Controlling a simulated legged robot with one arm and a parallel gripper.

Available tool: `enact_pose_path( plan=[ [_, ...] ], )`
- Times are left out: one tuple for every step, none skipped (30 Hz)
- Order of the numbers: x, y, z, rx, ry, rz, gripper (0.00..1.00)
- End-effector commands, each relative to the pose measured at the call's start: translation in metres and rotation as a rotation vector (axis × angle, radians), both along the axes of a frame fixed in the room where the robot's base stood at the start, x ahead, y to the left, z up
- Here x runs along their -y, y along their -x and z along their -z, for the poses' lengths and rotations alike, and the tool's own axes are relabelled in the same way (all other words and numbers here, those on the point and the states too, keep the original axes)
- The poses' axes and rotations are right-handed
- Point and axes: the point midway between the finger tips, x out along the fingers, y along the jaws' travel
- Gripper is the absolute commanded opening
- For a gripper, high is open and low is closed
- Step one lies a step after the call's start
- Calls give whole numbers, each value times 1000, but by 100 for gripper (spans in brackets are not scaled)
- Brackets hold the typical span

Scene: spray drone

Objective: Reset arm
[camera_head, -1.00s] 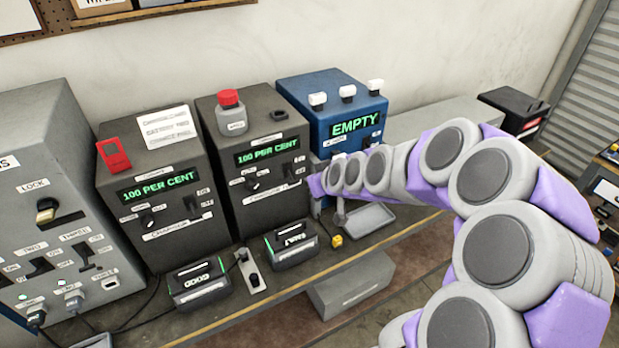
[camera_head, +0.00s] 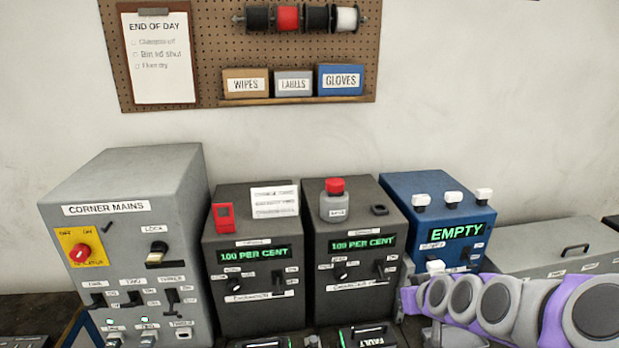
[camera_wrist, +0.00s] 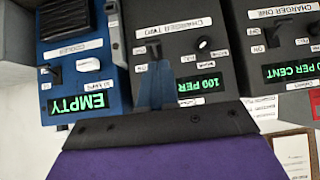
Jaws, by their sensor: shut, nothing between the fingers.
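My arm reaches in from the right edge in the head view, purple and grey. Its end, my gripper (camera_head: 408,298), is in front of the boxes, by the right side of the second black charger box (camera_head: 355,250) and below the blue cooler box (camera_head: 437,215). In the wrist view, which is upside down, my gripper (camera_wrist: 155,72) is shut and empty. Its fingers overlap the front of the box labelled charger two (camera_wrist: 185,45), close to a dark switch; I cannot tell whether they touch it.
A grey corner mains box (camera_head: 135,235) stands left of the first black charger box (camera_head: 255,235). Both chargers read 100 per cent; the cooler reads EMPTY. A red-capped bottle (camera_head: 335,200) stands on the second charger. A pegboard (camera_head: 220,50) hangs above. A grey case (camera_head: 565,245) is at right.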

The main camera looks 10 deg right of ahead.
Motion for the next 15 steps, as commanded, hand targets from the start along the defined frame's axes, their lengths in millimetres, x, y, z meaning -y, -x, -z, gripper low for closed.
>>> enact_pose_path(
  plan=[
    [-16,9,-1,-36,-3,-25,0],
    [-27,17,0,-70,-8,-43,0],
    [-43,30,2,-122,-15,-64,0],
    [-56,42,2,-166,-19,-79,0],
    [-69,56,3,-215,-21,-95,0],
    [-84,77,5,-287,-23,-108,0],
    [-95,93,6,-338,-23,-115,0],
    [-104,111,6,-393,-22,-120,0],
    [-114,135,8,-465,-19,-121,0],
    [-120,152,8,-514,-14,-116,0],
    [-126,171,7,-565,-10,-111,0],
    [-131,195,8,-633,-2,-99,0],
    [-134,212,7,-680,1,-86,0],
    [-137,228,6,-720,8,-73,0],
    [-139,249,5,-776,15,-54,0]
  ],
)
